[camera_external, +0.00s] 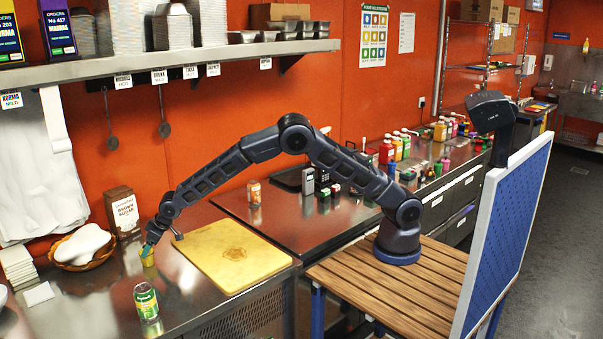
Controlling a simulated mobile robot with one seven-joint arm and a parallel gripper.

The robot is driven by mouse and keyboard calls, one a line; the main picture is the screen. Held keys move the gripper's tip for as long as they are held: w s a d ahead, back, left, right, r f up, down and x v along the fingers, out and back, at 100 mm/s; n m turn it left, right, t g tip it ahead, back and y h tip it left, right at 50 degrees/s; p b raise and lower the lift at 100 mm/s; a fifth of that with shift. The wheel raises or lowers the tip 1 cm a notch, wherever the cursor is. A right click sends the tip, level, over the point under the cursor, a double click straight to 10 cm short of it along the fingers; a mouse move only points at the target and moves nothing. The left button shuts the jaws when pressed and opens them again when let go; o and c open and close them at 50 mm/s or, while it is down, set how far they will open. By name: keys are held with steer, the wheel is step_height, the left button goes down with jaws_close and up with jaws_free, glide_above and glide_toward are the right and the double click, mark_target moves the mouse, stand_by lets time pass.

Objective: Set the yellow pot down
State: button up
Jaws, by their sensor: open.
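The yellow pot (148,257) is small and stands at the left on the steel counter (200,305), just left of the yellow cutting board. My gripper (150,252) is right at the pot, reaching down from above. Its jaws are open, with a finger close to the pot's upper part. The view is too small to show whether a finger touches the pot. The pot appears upright, and its base looks to be at the counter surface. My gripper partly hides its top.
The yellow cutting board (236,262) lies right of the pot. A green can (146,302) stands in front. A basket (84,262) with white dough and a brown sugar box (122,210) stand behind left. A shelf (190,60) overhangs the back.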

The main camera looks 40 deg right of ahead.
steer(key=v, duration=0.7)
steer(key=shift+s+d+r, duration=0.15)
steer(key=shift+r, duration=0.15)
